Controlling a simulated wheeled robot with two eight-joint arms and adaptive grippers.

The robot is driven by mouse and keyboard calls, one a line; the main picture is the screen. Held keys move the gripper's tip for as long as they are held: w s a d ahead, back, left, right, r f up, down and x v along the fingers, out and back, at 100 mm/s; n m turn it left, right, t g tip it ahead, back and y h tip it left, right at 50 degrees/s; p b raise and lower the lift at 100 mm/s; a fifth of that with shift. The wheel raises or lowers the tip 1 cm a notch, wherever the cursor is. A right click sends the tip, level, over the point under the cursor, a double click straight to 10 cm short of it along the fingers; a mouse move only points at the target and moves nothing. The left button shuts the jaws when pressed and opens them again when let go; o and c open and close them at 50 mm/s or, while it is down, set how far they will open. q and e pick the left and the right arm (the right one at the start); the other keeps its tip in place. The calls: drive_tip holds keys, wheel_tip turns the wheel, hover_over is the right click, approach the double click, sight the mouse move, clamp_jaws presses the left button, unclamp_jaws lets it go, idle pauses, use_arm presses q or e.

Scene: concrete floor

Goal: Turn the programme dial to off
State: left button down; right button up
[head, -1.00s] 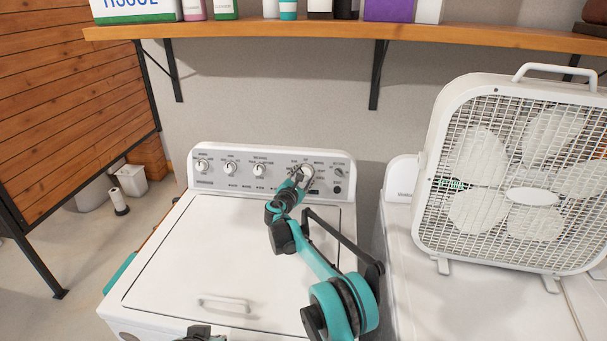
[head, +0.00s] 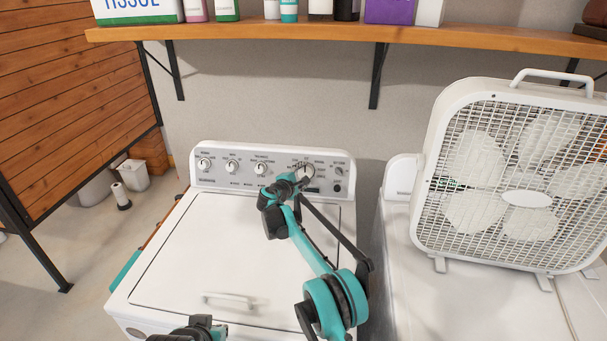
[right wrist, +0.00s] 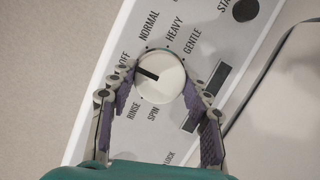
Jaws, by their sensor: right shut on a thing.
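The programme dial (right wrist: 162,76) is a round white knob with a black pointer mark on the washer's control panel. The dial also shows in the head view (head: 304,171) at the right of the panel. My right gripper (right wrist: 158,88) has its two purple-padded fingers on either side of the dial and is shut on it. My left gripper (head: 202,329) shows only partly at the bottom edge of the head view; its fingers are not clear.
The white washer (head: 165,270) has a closed lid and several other knobs on its panel. A white box fan (head: 525,170) stands on the machine to the right. A wooden shelf (head: 300,38) with bottles and boxes runs above.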

idle(0.4)
drive_tip(key=o, duration=1.2)
drive_tip(key=shift+c, duration=0.2)
drive_tip(key=v, duration=1.2)
